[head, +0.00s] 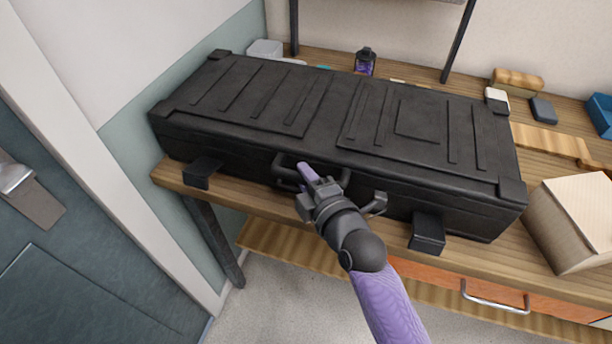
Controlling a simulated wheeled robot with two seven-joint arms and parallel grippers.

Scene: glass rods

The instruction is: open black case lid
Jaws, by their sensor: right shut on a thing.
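The long black case (345,130) lies on the wooden bench. Its ribbed lid (255,95) is down. A black handle (283,165) is on the middle of its front face. Dark latches show at the front left (201,172) and front right (428,231). My right gripper (307,175), on a purple and dark grey arm, is at the front handle and shut on it. The gripper hides part of the handle and the front face. My left gripper is not in view.
The wooden bench (545,140) has a cardboard box (575,220) at the right. A small lantern (365,61) stands behind the case. An orange drawer (450,283) with a metal handle is under the bench. A blue-grey door (70,270) is at the left.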

